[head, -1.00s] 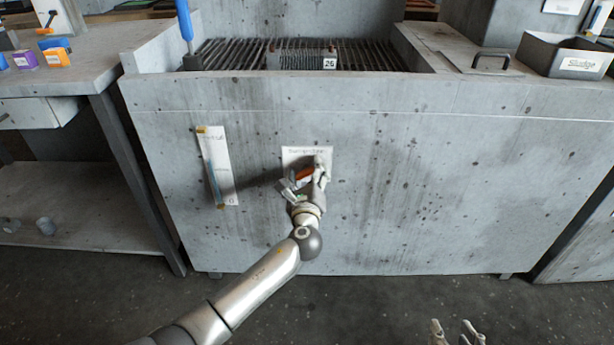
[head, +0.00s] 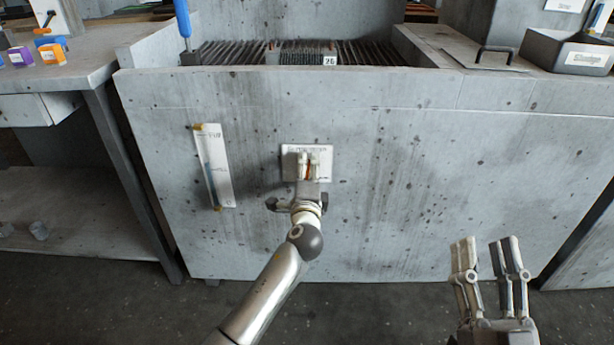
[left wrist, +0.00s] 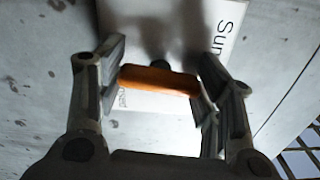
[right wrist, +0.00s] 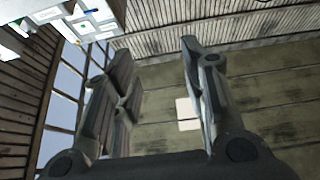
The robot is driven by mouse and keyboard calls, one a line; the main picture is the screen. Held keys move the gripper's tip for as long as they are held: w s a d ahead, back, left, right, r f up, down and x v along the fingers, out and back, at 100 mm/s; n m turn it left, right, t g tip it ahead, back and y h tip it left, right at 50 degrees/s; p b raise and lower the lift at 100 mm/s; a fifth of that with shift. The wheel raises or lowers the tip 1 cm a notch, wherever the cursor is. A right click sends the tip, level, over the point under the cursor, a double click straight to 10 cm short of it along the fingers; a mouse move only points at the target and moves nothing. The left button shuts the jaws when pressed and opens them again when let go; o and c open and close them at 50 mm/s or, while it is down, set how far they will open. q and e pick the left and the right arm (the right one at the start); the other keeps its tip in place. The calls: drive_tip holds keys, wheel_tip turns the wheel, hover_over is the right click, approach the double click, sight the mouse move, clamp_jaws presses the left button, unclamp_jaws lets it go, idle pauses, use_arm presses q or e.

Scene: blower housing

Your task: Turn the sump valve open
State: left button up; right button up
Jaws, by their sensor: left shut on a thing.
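The sump valve has an orange handle (head: 307,172) in front of a white label plate (head: 325,164) on the tank's front wall. My left gripper (head: 308,158) is at the valve and shut on the handle. In the left wrist view the orange handle (left wrist: 158,80) spans the gap between the two fingers, with part of the label behind it. The label text is partly hidden. My right gripper (head: 490,250) is open and empty, low at the right and apart from the tank. The right wrist view shows its fingers (right wrist: 155,80) apart with nothing between.
A white gauge strip (head: 214,168) is on the wall left of the valve. The tank top holds a dark grating and a finned block (head: 300,56) marked 26. A tray (head: 570,50) labelled Sludge stands at the back right. The wall right of the valve is clear.

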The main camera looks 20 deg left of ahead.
use_arm(q)
drive_tip(key=shift+f+n, duration=0.1)
drive_tip(key=shift+n, duration=0.7)
use_arm(e)
drive_tip(key=shift+s+r+t, duration=0.45)
drive_tip(key=shift+r+t, duration=0.05)
drive_tip(key=shift+r, duration=0.2)
drive_tip(key=shift+s+r+t, duration=0.45)
drive_tip(key=shift+r+t, duration=0.05)
drive_tip(key=shift+r, duration=0.15)
use_arm(q)
drive_tip(key=o, duration=1)
drive_tip(key=shift+o, duration=0.2)
drive_tip(key=shift+s, duration=0.1)
drive_tip(key=v, duration=1.2)
